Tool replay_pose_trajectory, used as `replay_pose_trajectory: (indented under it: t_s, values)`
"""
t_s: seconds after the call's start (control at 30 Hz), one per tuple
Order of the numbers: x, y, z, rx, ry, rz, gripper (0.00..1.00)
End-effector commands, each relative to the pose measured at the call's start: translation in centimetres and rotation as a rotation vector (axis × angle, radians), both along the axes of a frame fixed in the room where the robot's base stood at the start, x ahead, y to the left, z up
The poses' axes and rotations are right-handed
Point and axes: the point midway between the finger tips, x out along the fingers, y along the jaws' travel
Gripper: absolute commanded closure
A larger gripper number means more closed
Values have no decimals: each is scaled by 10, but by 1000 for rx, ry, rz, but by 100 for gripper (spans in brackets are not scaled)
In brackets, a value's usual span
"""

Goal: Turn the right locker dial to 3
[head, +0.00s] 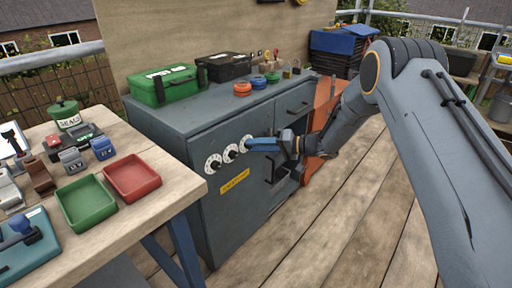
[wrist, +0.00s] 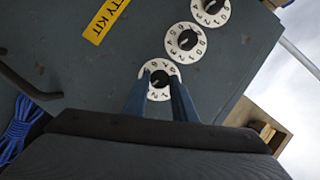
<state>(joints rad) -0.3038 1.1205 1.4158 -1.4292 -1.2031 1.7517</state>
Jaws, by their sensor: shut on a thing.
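The grey locker (head: 205,195) carries a row of three white dials with black centre knobs on its front. The left dial (head: 213,164) and the middle dial (head: 231,153) show clearly in the head view. The right dial (head: 242,146) is partly hidden by my gripper (head: 252,144). In the wrist view the right dial (wrist: 161,68) sits between the two blue fingers of my gripper (wrist: 160,77), which are shut on its black knob. The middle dial (wrist: 186,42) and left dial (wrist: 211,10) lie beyond it. The right dial's setting is too small to tell.
A yellow label (head: 234,181) is below the dials. A green case (head: 168,85) and black case (head: 226,66) stand on the locker. The wooden bench (head: 150,205) at left holds a red tray (head: 132,177) and green tray (head: 85,203). Blue rope (wrist: 22,122) hangs nearby.

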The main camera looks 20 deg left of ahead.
Motion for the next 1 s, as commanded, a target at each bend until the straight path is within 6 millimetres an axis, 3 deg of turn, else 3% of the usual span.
replay_pose_trajectory:
  t_s: [0.47,0.5,0.6,1.0]
  values:
    - [1,0,0,5,13,-3,98]
    - [1,0,0,5,13,-3,71]
    - [1,0,0,4,12,-2,57]
    - [1,-9,2,5,12,-3,57]
